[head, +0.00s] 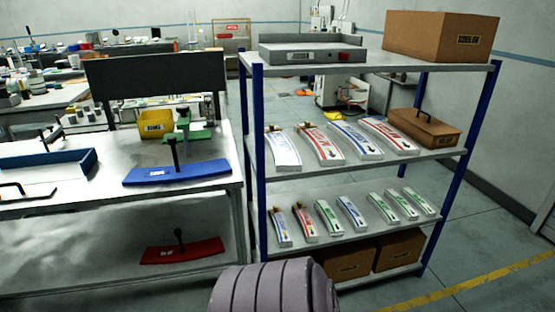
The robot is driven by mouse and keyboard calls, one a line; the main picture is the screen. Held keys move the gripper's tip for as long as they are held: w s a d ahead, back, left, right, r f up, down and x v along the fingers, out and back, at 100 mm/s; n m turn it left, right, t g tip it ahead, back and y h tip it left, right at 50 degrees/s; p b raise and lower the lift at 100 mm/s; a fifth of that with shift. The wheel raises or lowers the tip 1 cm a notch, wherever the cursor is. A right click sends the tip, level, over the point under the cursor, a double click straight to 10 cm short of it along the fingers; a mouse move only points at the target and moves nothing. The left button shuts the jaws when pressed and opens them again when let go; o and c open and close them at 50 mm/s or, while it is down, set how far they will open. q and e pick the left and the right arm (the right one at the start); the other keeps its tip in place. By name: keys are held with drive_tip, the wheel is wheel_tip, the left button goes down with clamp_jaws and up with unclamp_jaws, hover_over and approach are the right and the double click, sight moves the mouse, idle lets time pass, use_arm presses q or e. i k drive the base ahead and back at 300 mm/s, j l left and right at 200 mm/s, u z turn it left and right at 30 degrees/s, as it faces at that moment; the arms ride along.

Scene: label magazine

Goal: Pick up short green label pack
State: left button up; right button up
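On the lower middle shelf (350,237) of the blue-posted rack lies a row of white label packs with coloured markings. Three short packs with green markings are at its right end: one on the left (382,209), one in the middle (401,205) and one on the right (419,202). A somewhat longer green-marked pack (328,217) lies between a red-marked pack (305,223) and a blue-marked pack (352,214). Another blue-marked pack (279,228) is at the left end. Neither of my grippers shows.
Larger blue and red packs lie on the shelf above (300,170), beside a brown case (425,129). A cardboard box (440,37) and grey tray (305,50) are on top. Brown boxes (400,249) sit below. A workbench (90,210) stands left. A grey-purple part of my body blocks the bottom centre.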

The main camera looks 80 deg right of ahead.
sight(334, 227)
drive_tip(key=z, duration=3.3)
